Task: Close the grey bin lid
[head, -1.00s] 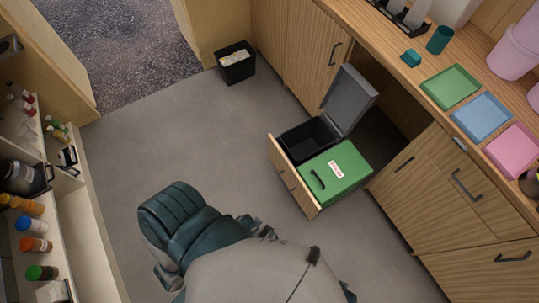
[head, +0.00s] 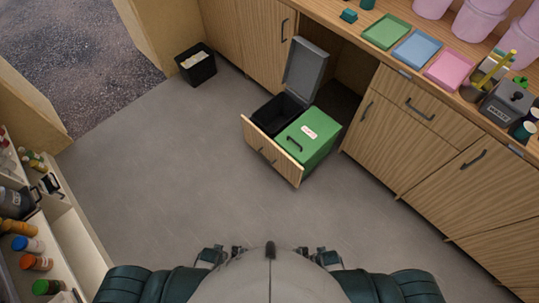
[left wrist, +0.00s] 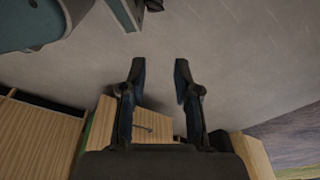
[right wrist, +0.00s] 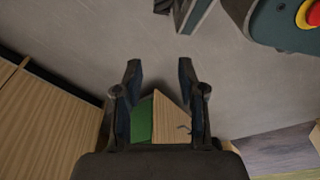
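The grey bin lid (head: 306,68) stands raised, tilted up at the back of the black open bin (head: 279,113). That bin sits in a pulled-out wooden drawer (head: 268,156) beside a bin with a green lid (head: 309,139), which is shut and has a handle and a white label. My left gripper (left wrist: 160,68) is open and empty in the left wrist view, with the drawer front beyond it. My right gripper (right wrist: 158,70) is open and empty in the right wrist view. The green lid and drawer show past it. Neither gripper's fingers show in the head view.
The wooden counter (head: 350,29) runs along the right with green, blue and pink trays (head: 450,70) on it. A small black bin (head: 196,66) stands at the back. A shelf with bottles (head: 36,262) is at the left. The grey floor before the drawer is clear.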

